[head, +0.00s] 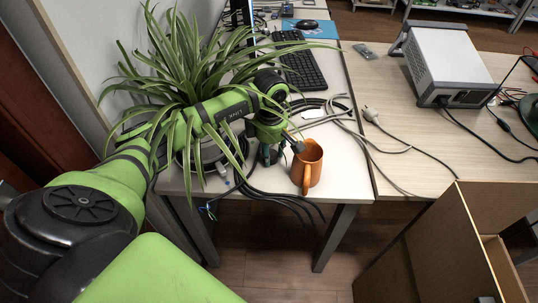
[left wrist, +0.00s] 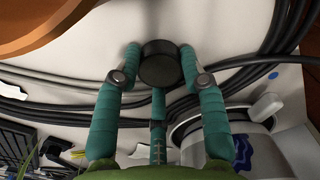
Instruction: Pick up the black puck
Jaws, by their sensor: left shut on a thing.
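The black puck (left wrist: 160,64) is a short dark cylinder in the left wrist view. It sits between the teal fingers of my left gripper (left wrist: 160,58), which is shut on it, with a finger on each side and a third behind. In the head view my left gripper (head: 281,152) is low over the front of the white desk, just left of the orange mug. I cannot clearly make out the puck there, nor tell whether it touches the desk. My right gripper is not in view.
The orange mug (head: 308,166) stands close beside my left gripper near the desk's front edge. Black cables (left wrist: 240,72) run around the puck. A spiky plant (head: 185,60) overhangs my left arm. A keyboard (head: 300,62) lies behind; a grey instrument (head: 447,62) stands at right.

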